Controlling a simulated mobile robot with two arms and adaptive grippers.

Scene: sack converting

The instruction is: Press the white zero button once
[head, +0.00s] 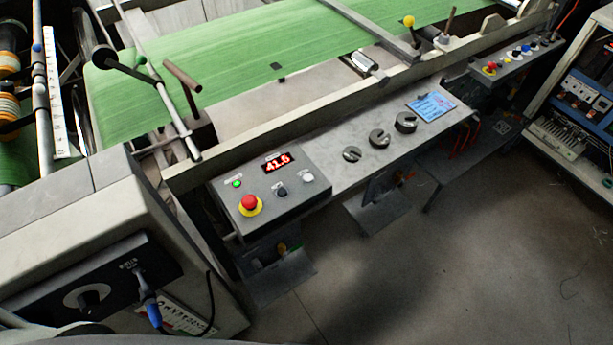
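The white button (307,177) sits on the sloped dark control box (270,210), at the right of its lower row; its label is too small to read. Left of it on the same box are a dark knob or button (282,191) and a red mushroom button on a yellow collar (250,204). Neither of my grippers shows in the head view, and nothing covers the white button.
Right of the box, a grey panel carries several dark knobs (379,138) and a blue screen (431,107). A green sheet (230,50) runs behind a long rail. A grey cabinet (90,230) stands at left. The floor (450,270) in front is open.

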